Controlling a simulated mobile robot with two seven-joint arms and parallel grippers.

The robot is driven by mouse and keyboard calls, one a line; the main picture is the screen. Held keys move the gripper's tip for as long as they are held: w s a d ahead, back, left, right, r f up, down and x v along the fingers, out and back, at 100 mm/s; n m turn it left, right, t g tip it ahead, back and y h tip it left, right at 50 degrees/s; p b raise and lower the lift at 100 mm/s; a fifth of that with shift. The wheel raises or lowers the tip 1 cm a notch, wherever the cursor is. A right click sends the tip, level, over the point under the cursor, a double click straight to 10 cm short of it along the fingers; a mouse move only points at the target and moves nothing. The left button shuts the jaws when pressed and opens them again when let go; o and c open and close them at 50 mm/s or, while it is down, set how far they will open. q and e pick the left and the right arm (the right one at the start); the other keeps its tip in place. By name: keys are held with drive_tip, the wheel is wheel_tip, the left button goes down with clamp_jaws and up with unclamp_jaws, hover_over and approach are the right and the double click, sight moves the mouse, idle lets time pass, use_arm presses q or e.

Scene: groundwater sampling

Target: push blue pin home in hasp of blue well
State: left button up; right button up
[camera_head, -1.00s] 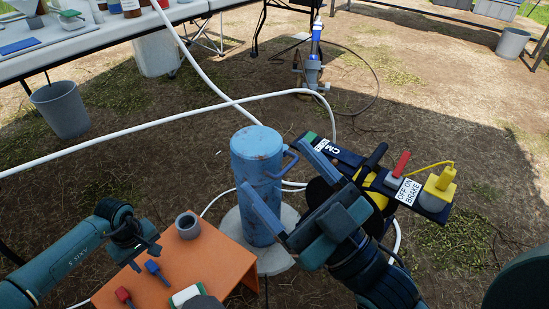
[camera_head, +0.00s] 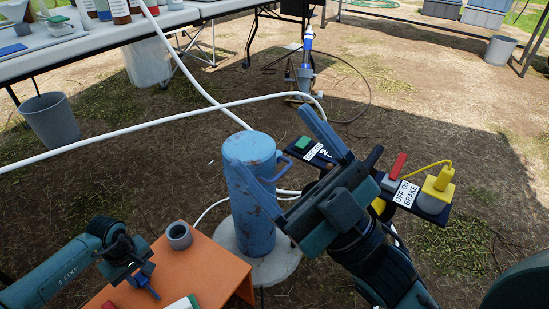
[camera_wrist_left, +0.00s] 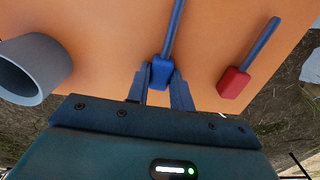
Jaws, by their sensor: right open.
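The blue well (camera_head: 252,205) is a worn blue cylinder standing upright on a pale round base, with a loop-shaped fitting (camera_head: 284,163) on its right side. The blue pin (camera_head: 145,284) lies on the orange table; in the left wrist view its blue head (camera_wrist_left: 161,74) is between my fingertips, its shaft pointing away. My left gripper (camera_wrist_left: 161,80) straddles that head; whether it presses on it is unclear. A red pin (camera_wrist_left: 234,82) lies to the right. My right gripper (camera_head: 288,152) is open in front of the well, one finger overlapping the cylinder in the picture; its contact is unclear.
The orange table (camera_head: 212,265) also bears a grey cup (camera_head: 179,235) and a white-green item (camera_head: 184,302). A dark panel with a yellow plug (camera_head: 437,188) and a red switch is right of the well.

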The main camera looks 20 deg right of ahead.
use_arm(q)
drive_tip(key=c, duration=0.4)
drive_tip(key=shift+r+p, duration=2.65)
drive_tip(key=shift+r, duration=0.9)
